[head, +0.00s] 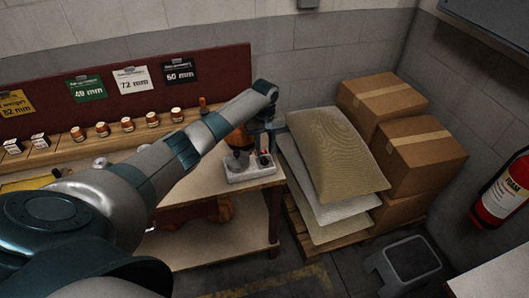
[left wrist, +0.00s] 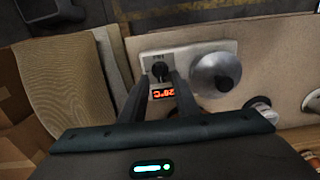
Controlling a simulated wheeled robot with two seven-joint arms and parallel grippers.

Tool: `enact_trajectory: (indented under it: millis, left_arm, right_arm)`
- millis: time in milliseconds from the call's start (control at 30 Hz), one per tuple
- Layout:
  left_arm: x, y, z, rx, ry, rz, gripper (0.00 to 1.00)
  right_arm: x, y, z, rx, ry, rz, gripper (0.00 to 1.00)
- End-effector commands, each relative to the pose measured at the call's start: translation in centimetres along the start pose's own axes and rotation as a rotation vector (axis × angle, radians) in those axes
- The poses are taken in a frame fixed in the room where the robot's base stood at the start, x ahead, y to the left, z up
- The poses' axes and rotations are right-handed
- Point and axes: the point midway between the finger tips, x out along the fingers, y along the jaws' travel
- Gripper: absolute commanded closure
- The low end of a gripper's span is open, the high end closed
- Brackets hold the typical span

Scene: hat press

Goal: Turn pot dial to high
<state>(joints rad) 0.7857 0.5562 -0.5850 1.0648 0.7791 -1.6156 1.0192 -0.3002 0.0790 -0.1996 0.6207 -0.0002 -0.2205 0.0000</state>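The pot unit is a white base (head: 237,178) at the right end of the workbench. It also shows in the left wrist view (left wrist: 148,47). On it, a black dial (left wrist: 160,71) sits beside a silver pot lid (left wrist: 207,78) with a dark knob. A small display (left wrist: 163,93) glows orange and appears upside down, reading about 20°C. My left gripper (left wrist: 160,80) is over the base with its two dark fingers apart, one on each side of the dial and display. I cannot tell whether the fingers touch the dial. My right gripper is not in view.
Stacked sacks (head: 325,155) on a pallet and cardboard boxes (head: 420,150) stand right of the bench. Several small jars (head: 127,124) line the back ledge. A grey step stool (head: 403,262) and a fire extinguisher (head: 503,190) are at the right.

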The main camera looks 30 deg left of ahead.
Motion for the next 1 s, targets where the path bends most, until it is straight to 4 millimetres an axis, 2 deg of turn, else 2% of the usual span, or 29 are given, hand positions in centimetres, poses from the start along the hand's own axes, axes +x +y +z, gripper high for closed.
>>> enact_trajectory:
  millis: [100, 300, 667, 800, 1000]
  left_arm:
    - [1.6, 0.0, 0.1, -0.001, -0.002, -0.002, 0.72]
    - [3.2, 0.0, 0.0, 0.0, 0.0, -0.001, 0.72]
    - [3.6, 0.0, 0.0, 0.0, 0.0, -0.001, 0.72]
    - [3.6, 0.0, 0.0, 0.0, 0.0, -0.001, 1.0]
    - [3.6, 0.0, 0.0, 0.001, 0.0, -0.001, 1.0]
  right_arm:
    - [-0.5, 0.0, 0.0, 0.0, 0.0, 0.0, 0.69]
    - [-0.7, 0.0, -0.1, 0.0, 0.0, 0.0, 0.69]
    - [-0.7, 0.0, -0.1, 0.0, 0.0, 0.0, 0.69]
    - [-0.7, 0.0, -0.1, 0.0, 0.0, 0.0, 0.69]
    - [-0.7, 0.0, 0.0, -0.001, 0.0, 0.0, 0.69]
